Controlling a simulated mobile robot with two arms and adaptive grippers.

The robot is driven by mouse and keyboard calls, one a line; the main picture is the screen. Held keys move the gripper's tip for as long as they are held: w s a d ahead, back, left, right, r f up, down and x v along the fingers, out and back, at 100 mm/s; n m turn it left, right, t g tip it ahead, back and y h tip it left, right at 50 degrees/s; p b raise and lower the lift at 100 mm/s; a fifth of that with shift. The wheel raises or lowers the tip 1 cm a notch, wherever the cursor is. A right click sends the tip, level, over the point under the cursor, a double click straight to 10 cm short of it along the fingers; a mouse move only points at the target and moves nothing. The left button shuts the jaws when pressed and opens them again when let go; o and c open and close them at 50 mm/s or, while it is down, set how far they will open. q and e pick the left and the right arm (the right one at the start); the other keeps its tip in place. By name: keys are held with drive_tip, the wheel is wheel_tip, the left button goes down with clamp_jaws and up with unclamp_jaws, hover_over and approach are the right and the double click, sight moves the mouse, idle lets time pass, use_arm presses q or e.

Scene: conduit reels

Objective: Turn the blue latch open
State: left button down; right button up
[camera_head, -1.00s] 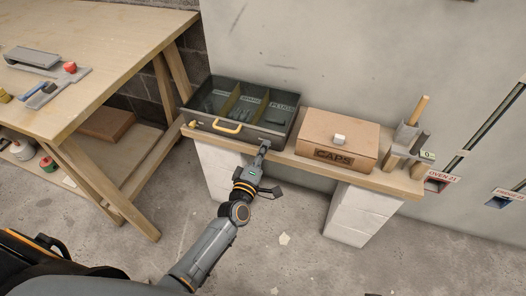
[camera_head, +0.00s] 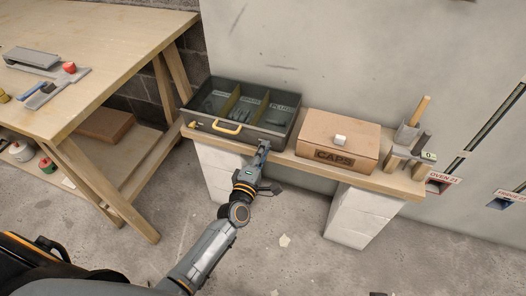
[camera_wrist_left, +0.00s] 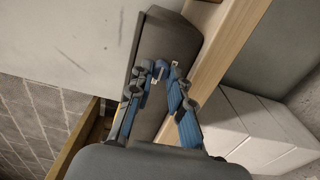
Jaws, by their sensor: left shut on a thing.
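A dark grey case (camera_head: 201,115) stands on a low wooden shelf, its top showing divided compartments. Its front has a yellow handle (camera_head: 228,129) in the middle and a small yellow catch (camera_head: 193,124) near the left corner. My left gripper (camera_head: 264,145) is at the right part of the case's front. In the left wrist view the blue-padded fingers of the left gripper (camera_wrist_left: 157,78) are closed in against the case's dark face (camera_wrist_left: 176,42). They are shut on a small part there, the blue latch, which the fingertips mostly hide. My right gripper is not in view.
A brown box marked CAPS (camera_head: 337,139) stands right of the case, and a wooden-handled tool in a grey holder (camera_head: 408,135) beyond it. White blocks (camera_head: 357,215) carry the shelf (camera_head: 394,184). A workbench (camera_head: 105,62) stands at left.

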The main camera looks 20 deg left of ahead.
use_arm(q)
drive_tip(key=c, duration=1.2)
unclamp_jaws()
drive_tip(key=s, duration=1.2)
drive_tip(key=shift+a, duration=0.25)
